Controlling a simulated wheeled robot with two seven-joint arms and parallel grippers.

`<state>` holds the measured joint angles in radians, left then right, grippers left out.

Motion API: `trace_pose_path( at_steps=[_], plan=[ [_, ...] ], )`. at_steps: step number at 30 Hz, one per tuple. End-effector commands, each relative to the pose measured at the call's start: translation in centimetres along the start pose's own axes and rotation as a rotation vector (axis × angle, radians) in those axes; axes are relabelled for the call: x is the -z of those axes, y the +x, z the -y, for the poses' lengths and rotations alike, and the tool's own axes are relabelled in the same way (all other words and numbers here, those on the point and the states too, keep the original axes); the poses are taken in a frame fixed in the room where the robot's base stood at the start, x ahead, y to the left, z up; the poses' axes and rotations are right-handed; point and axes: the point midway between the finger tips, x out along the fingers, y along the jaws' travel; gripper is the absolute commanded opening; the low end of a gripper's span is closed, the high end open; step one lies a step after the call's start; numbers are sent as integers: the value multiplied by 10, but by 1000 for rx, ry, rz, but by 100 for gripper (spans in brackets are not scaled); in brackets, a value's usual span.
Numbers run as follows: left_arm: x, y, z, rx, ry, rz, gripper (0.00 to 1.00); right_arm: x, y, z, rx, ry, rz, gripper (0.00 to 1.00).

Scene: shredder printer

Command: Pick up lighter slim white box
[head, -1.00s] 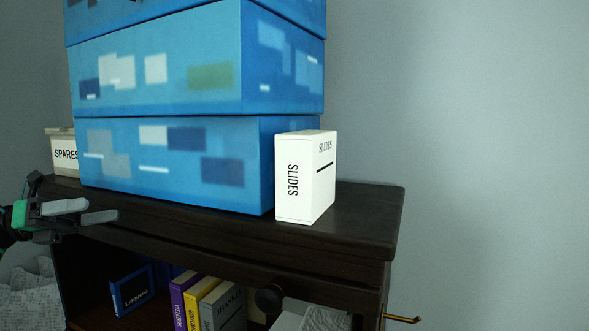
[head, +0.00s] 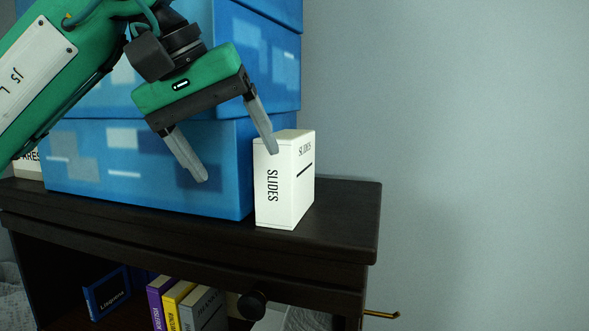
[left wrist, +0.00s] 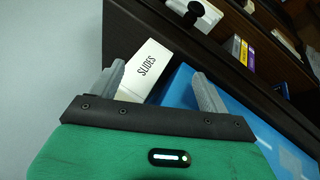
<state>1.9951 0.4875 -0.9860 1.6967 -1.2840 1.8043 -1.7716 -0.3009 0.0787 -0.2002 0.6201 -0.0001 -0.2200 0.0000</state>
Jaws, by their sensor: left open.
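A slim white box labelled "SLIDES" (head: 285,190) stands upright on the right part of the dark cabinet top (head: 345,205), beside the blue boxes. My left gripper (head: 240,165) is open and empty in front of the blue boxes, its right finger overlapping the box's top left corner in the head view. In the left wrist view, the white box (left wrist: 144,72) shows between the fingers, close to the left one. I cannot tell whether that finger touches it. A second white box, lettered "...ARES" (head: 28,163), is mostly hidden at the far left. My right gripper is not in view.
Stacked blue boxes (head: 100,185) fill the left and middle of the cabinet top. Books (head: 180,300) stand on the shelf below, near a dark round knob (head: 251,305). A brass hook (head: 382,314) sticks out at the right. The cabinet top right of the white box is clear.

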Motion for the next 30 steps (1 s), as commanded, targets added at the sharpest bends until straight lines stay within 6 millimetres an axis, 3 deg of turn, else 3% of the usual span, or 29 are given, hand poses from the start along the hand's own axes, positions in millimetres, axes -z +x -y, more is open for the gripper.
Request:
trace_pose_path(
  at_steps=[1,6,11,24,30],
  plan=[
    [-4,-6,-11,56,91,-51,78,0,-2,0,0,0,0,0],
    [-9,-14,-27,195,298,-150,78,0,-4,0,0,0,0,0],
    [-6,-15,-32,242,359,-175,78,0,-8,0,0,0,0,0],
    [70,17,-51,240,359,-173,78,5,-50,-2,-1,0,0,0],
    [86,27,-53,239,359,-174,78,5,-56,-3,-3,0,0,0]
  ],
)
